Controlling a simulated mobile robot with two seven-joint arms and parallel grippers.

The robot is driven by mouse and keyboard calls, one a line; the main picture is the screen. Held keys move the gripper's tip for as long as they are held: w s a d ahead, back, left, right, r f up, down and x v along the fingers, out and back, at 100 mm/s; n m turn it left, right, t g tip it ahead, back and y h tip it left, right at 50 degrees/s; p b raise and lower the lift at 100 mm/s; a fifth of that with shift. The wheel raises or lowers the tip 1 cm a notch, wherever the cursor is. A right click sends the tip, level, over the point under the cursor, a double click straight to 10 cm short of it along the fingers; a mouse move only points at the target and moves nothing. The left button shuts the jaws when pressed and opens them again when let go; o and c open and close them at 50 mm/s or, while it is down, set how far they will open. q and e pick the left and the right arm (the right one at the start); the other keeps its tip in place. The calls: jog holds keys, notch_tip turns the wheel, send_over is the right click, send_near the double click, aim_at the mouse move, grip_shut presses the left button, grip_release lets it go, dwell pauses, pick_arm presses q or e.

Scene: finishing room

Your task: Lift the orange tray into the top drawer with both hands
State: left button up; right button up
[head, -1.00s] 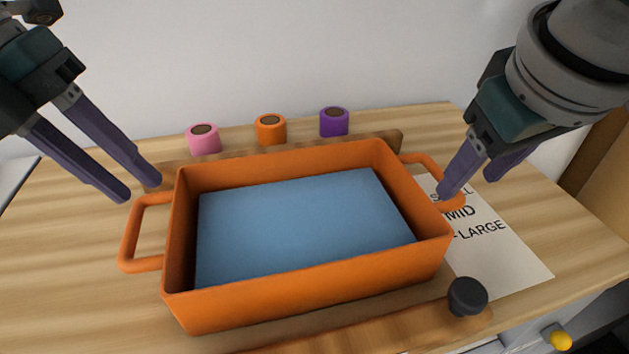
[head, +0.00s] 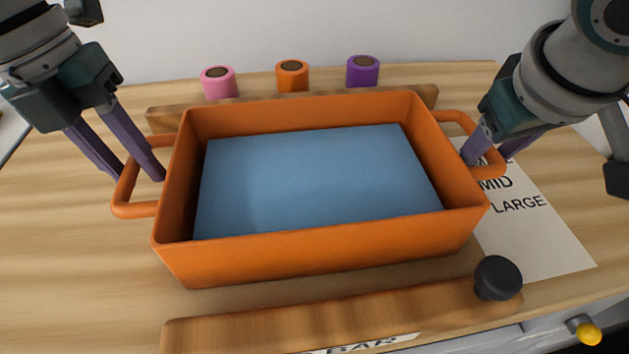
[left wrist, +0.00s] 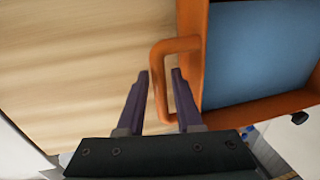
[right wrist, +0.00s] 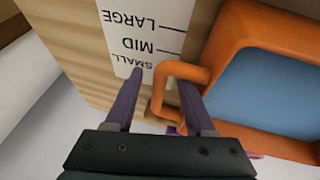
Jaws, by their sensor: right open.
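The orange tray (head: 320,258) with a blue inside bottom (head: 315,180) sits level between two wooden bars on the bench. My left gripper (head: 138,178) is at its left handle (head: 122,198). In the left wrist view the open fingers (left wrist: 160,72) stand on either side of the handle bar (left wrist: 158,95). My right gripper (head: 490,155) is at the right handle (head: 492,165). In the right wrist view its open fingers (right wrist: 162,78) are on either side of that handle (right wrist: 158,92). I cannot make out the top drawer.
Pink (head: 219,84), orange (head: 292,77) and purple (head: 363,72) rolls stand behind the back bar (head: 165,120). The front bar (head: 240,328) carries a black knob (head: 497,278). A printed sheet (head: 540,240) lies at right. A yellow knob (head: 587,332) shows below the bench edge.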

pick_arm(q)
jog(key=shift+d+f, duration=0.2)
jog(key=shift+f, duration=0.7)
jog(key=shift+d+f, duration=0.15)
jog(key=shift+f, duration=0.7)
pick_arm(e)
jog(key=shift+x, duration=1.75)
pick_arm(q)
jog(key=shift+c, duration=0.3)
pick_arm(e)
jog(key=shift+c, duration=0.3)
pick_arm(q)
jog(key=c, duration=0.5)
pick_arm(e)
jog(key=c, duration=0.5)
grip_shut()
pick_arm(q)
jog(key=shift+r, duration=0.15)
pick_arm(e)
jog(key=shift+r, duration=0.1)
